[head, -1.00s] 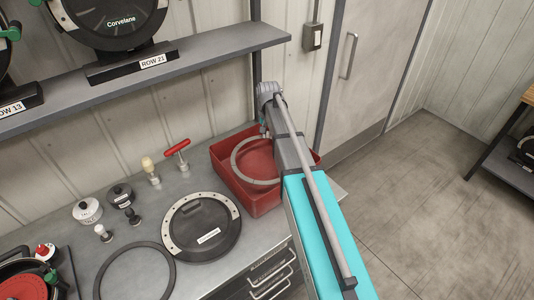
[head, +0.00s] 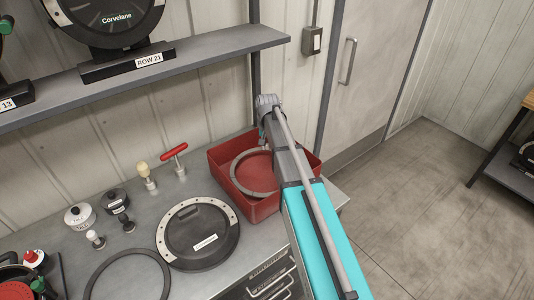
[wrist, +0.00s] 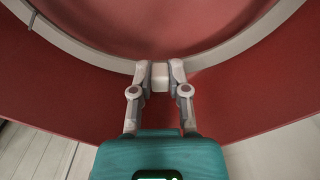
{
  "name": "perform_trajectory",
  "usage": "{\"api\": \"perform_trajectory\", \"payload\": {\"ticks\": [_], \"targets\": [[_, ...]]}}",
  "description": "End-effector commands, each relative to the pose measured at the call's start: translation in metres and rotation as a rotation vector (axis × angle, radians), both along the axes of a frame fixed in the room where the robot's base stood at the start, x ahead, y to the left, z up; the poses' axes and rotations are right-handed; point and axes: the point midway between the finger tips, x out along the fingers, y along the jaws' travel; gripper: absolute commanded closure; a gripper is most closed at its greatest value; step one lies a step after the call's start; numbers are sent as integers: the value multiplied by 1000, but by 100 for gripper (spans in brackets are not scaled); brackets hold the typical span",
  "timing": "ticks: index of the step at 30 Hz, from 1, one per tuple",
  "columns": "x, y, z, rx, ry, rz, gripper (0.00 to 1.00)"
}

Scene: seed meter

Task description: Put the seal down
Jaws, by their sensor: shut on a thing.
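The seal, a light grey ring (head: 234,178), is inside the red bin (head: 222,160) on the bench. In the wrist view the seal (wrist: 88,55) runs across the top as a wide curve, with the red bin floor and walls around it. My gripper (wrist: 160,75) is shut on the near part of its rim. In the head view my arm hides the gripper and the right part of the seal. I cannot tell whether the seal touches the bin floor.
A dark ring (head: 95,279) lies flat on the bench, beside a round black lid (head: 200,228). A red-handled tool (head: 175,152), a pale-knobbed tool (head: 145,172) and small weights stand behind. A shelf (head: 200,50) with a black disc unit hangs above.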

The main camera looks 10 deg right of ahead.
Motion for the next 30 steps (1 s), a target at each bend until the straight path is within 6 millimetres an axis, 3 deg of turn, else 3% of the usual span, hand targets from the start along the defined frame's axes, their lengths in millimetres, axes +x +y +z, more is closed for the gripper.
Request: {"api": "perform_trajectory", "payload": {"ticks": [12, 26, 27, 30], "targets": [[0, 1, -33, 0, 0, 1, 100], [0, 1, -35, 0, 0, 2, 100], [0, 1, -35, 0, 0, 2, 77], [0, 1, -35, 0, 0, 2, 58]]}}
